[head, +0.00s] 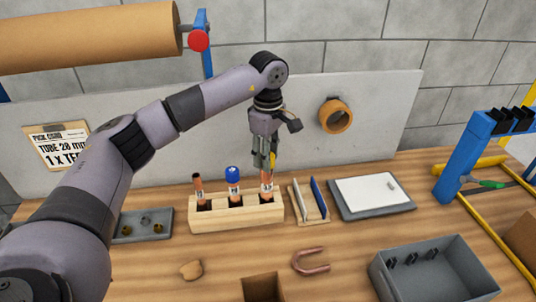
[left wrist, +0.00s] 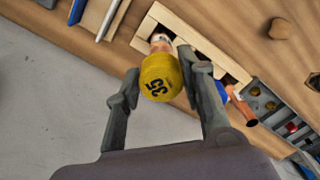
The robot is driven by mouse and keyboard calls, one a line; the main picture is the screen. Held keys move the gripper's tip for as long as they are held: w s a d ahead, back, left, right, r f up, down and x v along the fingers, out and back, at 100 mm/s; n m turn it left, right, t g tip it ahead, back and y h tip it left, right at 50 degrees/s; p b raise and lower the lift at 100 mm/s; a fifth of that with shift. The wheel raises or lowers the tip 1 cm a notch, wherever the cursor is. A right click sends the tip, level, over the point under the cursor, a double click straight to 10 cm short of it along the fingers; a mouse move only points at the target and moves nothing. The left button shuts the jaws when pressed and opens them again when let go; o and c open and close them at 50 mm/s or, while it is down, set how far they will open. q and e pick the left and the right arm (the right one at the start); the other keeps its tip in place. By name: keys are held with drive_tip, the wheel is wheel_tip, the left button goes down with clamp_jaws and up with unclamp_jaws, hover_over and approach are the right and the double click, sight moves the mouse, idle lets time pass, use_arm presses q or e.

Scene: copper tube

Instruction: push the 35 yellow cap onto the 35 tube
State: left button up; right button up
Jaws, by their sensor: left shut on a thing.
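My left gripper (head: 265,160) is shut on the yellow cap (left wrist: 161,78), which is marked 35 and sits between the fingers in the left wrist view. The gripper points down over the right-hand slot of the wooden rack (head: 238,216). The copper tube (head: 267,184) with a pale label stands in that slot, right under the gripper. In the left wrist view the cap hides most of this tube, and its pale part (left wrist: 161,38) shows just beyond the cap. I cannot tell whether the cap sits on the tube's end. My right gripper is not in view.
A blue-capped tube (head: 233,180) and a thinner open copper tube (head: 199,187) stand in the rack's other slots. A small grey tray (head: 130,237) with caps lies left. Right of the rack are a stand with blue and white strips (head: 311,205) and a clipboard (head: 372,196).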

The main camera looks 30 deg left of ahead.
use_arm(q)
drive_tip(key=shift+f+b, duration=1.2)
drive_tip(key=shift+f, duration=0.6)
drive_tip(key=o, duration=0.8)
drive_tip(key=shift+r, duration=0.1)
wheel_tip(320, 180, up, 12)
drive_tip(key=shift+f, duration=0.1)
